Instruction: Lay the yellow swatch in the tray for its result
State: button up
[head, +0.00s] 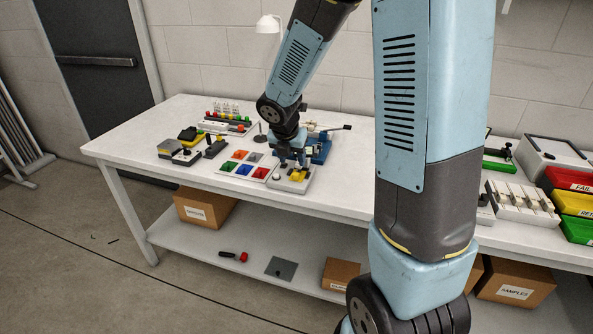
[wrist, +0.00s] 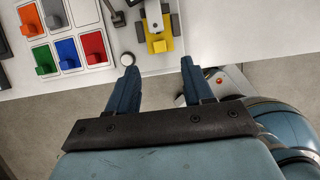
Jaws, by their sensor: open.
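The yellow swatch (wrist: 160,45) sits on a small pale device beneath a grey metal part, which hides some of it. In the head view the yellow swatch (head: 298,176) shows near the table's front edge. My gripper (wrist: 158,70) is open and empty. In the wrist view its two fingers point toward the swatch, one to either side and short of it. In the head view my gripper (head: 291,152) is small and partly hidden at the device. Stacked at the right are a red tray (head: 568,180) marked FAIL, a yellow tray (head: 577,204) marked "RET…" and a green tray (head: 579,230).
A white board (wrist: 82,72) with several coloured swatches lies left of the device. A blue machine (head: 321,148) with a lever stands behind it. A white rack (head: 523,205) stands left of the trays. My arm hides the table's middle.

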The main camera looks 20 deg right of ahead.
aim_at(296, 174)
jog(key=x, duration=0.8)
jog(key=shift+f, duration=0.1)
jog(key=c, duration=0.7)
jog(key=shift+s+a, duration=0.7)
jog(key=shift+s, duration=0.25)
jog(key=shift+s+a, duration=0.7)
jog(key=shift+s, duration=0.2)
jog(key=shift+s+a, duration=0.7)
jog(key=shift+s, duration=0.25)
jog(key=shift+r, duration=0.3)
jog(key=shift+r, duration=3.1)
